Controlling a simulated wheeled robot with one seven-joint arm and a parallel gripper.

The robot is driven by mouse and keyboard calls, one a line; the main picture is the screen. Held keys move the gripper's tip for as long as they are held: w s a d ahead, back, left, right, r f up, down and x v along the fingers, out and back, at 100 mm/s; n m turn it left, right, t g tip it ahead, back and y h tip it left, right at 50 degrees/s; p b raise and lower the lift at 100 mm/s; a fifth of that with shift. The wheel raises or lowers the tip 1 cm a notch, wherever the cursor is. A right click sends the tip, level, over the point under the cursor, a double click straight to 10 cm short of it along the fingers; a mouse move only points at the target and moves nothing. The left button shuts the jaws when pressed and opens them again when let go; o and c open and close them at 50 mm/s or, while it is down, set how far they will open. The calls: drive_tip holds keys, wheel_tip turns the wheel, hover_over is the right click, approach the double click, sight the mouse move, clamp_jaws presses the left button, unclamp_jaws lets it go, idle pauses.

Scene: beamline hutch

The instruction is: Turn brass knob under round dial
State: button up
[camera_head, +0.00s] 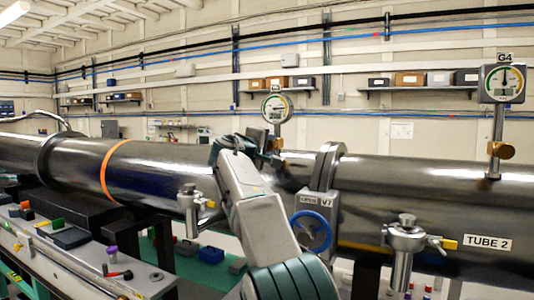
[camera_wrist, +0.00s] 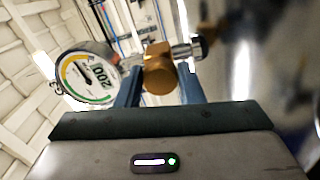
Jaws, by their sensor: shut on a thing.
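A round dial (camera_head: 277,107) on a stem stands above the big dark pipe, behind my arm. In the wrist view the dial (camera_wrist: 86,79) has a white face, a yellow and green arc and a dark needle. The brass knob (camera_wrist: 158,68) sits beside this dial in the wrist view, between the two blue fingers of my gripper (camera_wrist: 160,84). My gripper is shut on the knob. In the head view my gripper (camera_head: 262,146) is at the stem below the dial, and its fingers are mostly hidden there.
A blue handwheel (camera_head: 310,231) is on valve V7, right of my arm. The pipe (camera_head: 400,180) runs across the view, with metal fittings (camera_head: 407,236) in front.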

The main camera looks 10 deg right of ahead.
drive_tip(key=shift+m+b, duration=0.45)
drive_tip(key=shift+m, duration=0.75)
drive_tip(key=o, duration=1)
drive_tip(key=b+v, duration=0.5)
drive_tip(key=v, duration=0.9)
